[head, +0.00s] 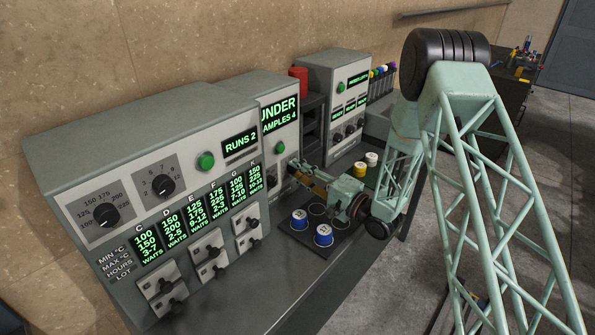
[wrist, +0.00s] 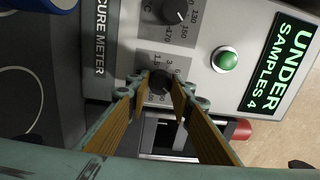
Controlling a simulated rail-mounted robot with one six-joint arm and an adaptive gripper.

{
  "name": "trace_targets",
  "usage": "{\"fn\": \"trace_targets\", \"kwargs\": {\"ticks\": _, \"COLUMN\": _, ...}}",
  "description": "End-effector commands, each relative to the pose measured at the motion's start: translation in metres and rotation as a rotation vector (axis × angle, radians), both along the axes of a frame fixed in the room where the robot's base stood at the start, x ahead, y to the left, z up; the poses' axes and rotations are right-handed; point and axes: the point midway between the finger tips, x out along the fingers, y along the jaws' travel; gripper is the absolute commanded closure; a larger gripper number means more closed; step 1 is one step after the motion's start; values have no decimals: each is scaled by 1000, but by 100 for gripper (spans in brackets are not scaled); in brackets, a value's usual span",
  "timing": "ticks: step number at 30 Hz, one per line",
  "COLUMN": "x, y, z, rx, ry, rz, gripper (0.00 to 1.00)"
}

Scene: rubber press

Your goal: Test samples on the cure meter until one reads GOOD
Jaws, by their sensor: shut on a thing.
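The cure meter (head: 281,88) stands mid-bench, its screen reading UNDER and SAMPLES 4, also legible in the wrist view (wrist: 287,65). In the head view my gripper (head: 298,172) reaches to the meter's front, and the knob is hidden. Two blue-topped sample pots (head: 299,219) (head: 323,235) sit on a dark tray (head: 310,246) with empty rings. A yellow pot (head: 359,170) and a white pot (head: 371,159) stand farther back.
A larger grey panel (head: 160,140) at left reads RUNS 2 and has dials, several green readouts and switches. Another unit (head: 330,80) stands behind the meter.

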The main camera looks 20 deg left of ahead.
Motion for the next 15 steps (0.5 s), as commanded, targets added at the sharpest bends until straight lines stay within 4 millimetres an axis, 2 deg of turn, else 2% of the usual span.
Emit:
{"fn": "trace_targets", "kwargs": {"ticks": 1, "x": -1, "y": 0, "z": -1, "rx": -1, "ry": 2, "rz": 0, "gripper": 78}}
{"fn": "trace_targets", "kwargs": {"ticks": 5, "x": 0, "y": 0, "z": -1, "rx": -1, "ry": 0, "rz": 0, "gripper": 66}}
{"fn": "trace_targets", "kwargs": {"ticks": 15, "x": 0, "y": -1, "z": 0, "rx": -1, "ry": 0, "rz": 0, "gripper": 65}}
